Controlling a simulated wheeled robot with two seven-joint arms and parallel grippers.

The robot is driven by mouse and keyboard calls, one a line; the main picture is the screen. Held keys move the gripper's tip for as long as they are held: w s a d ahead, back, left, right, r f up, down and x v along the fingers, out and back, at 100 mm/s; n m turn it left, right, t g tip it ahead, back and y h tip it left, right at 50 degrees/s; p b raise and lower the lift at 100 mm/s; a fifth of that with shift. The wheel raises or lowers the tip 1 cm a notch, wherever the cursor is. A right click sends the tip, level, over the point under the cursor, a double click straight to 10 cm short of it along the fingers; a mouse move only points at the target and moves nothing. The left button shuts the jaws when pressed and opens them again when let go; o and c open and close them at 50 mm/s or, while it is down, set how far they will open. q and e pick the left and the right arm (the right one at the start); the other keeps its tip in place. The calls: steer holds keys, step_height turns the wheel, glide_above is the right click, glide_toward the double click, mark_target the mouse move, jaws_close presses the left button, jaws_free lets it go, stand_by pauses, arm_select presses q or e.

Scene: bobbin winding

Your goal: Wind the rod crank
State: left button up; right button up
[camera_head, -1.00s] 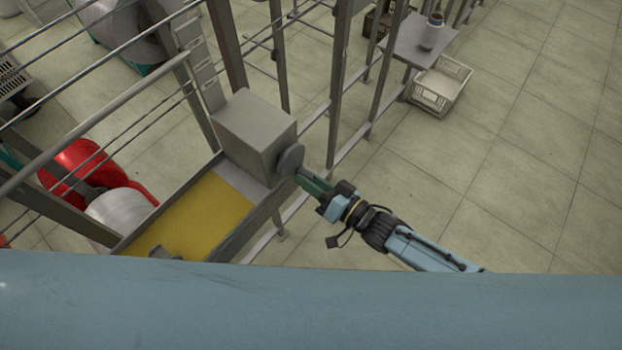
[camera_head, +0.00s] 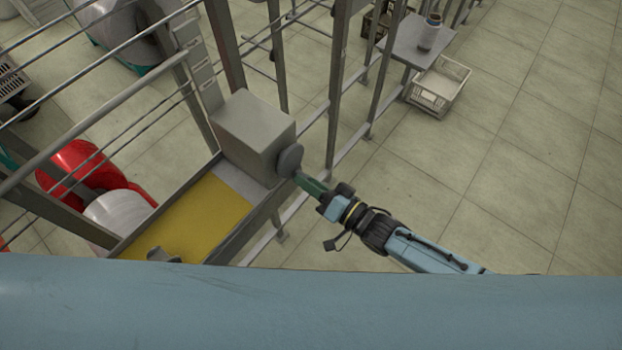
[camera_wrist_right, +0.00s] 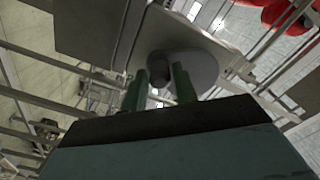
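The rod crank shows as a grey round disc (camera_head: 290,160) on the side of a grey box (camera_head: 257,135) on the machine frame. My right gripper (camera_head: 304,178), with green fingers, reaches up to the disc from the lower right. In the right wrist view the disc (camera_wrist_right: 196,72) carries a short dark knob (camera_wrist_right: 160,67). The two fingers of the right gripper (camera_wrist_right: 161,72) stand apart, one on each side of the knob, near their tips. Firm contact with the knob does not show. My left gripper is out of view.
Rails and posts of the frame (camera_head: 337,100) stand close behind the box. A yellow-bottomed tray (camera_head: 195,222) lies below left of it. A white crate (camera_head: 438,86) and a small table (camera_head: 420,38) stand at the upper right. The tiled floor at right is clear.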

steer(key=o, duration=0.5)
steer(key=p+v, duration=0.1)
steer(key=v, duration=0.7)
stand_by(0.6)
